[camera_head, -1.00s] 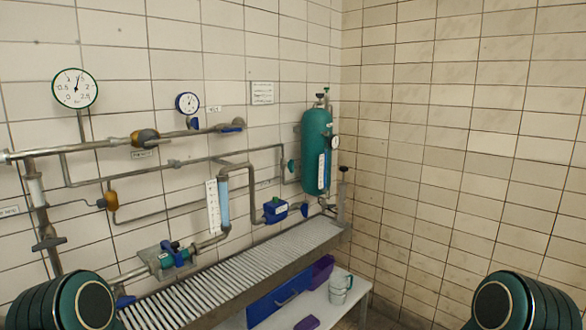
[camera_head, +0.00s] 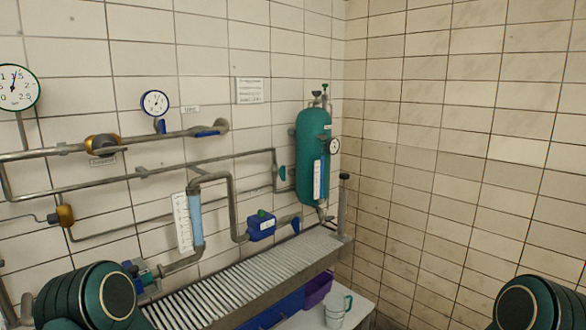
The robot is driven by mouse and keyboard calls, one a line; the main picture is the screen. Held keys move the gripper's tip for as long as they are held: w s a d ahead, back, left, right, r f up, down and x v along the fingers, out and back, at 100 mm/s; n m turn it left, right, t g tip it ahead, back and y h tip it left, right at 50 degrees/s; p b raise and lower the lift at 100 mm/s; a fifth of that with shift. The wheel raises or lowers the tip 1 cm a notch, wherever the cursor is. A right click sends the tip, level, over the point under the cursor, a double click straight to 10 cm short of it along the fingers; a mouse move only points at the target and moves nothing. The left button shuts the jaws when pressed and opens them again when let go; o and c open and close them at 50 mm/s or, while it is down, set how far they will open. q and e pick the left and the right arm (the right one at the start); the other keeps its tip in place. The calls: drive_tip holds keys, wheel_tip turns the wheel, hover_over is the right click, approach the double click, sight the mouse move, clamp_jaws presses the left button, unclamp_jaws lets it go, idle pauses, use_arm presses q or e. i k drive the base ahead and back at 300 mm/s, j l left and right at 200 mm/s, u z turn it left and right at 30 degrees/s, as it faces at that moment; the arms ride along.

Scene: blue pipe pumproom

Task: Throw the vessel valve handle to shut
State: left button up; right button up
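The green vessel (camera_head: 313,155) is fixed upright in the far corner, with a small gauge (camera_head: 333,146) on its right side and a clear level tube on its front. Neither gripper shows; only my green arm links appear at the lower left and lower right.
A ribbed metal grating (camera_head: 225,298) runs along the wall below the pipes. Under it is a low white table with a white-green mug (camera_head: 337,310) and purple and blue bins. A gauge (camera_head: 154,103) and pipes line the left wall. The right tiled wall is bare.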

sight(281, 171)
drive_tip(key=i+l, duration=0.75)
drive_tip(key=i, duration=0.2)
